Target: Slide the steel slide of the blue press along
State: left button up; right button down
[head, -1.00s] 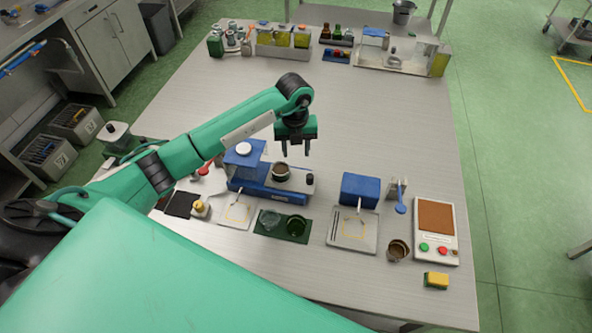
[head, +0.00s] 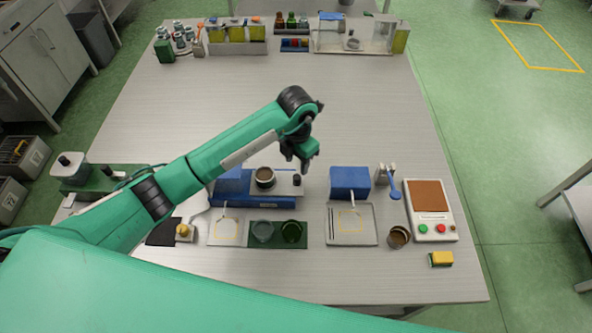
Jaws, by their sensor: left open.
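The blue press (head: 231,188) stands on the near half of the table, its upper left part hidden behind my left arm. Its steel slide (head: 284,186) lies along the top of the blue base, with a black knob (head: 297,180) at its right end. A steel cup with brown contents (head: 265,178) stands at the slide. My left gripper (head: 303,162) is open and empty, pointing down just above and behind the knob. Whether it touches the knob I cannot tell. My right gripper is not in view.
Right of the press stand a blue box (head: 349,180) with a grey tray (head: 351,226) before it, and a control panel (head: 430,211). A green mat (head: 277,241) with two dishes lies in front. Bottles and a rack line the far edge. The table's middle is clear.

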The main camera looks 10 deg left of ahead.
aim_at(296, 176)
pick_arm(q)
notch_tip(296, 176, down, 6)
jog(key=shift+r+p, duration=0.2)
jog(key=shift+p, duration=0.4)
jog(key=shift+f, duration=0.45)
grip_shut()
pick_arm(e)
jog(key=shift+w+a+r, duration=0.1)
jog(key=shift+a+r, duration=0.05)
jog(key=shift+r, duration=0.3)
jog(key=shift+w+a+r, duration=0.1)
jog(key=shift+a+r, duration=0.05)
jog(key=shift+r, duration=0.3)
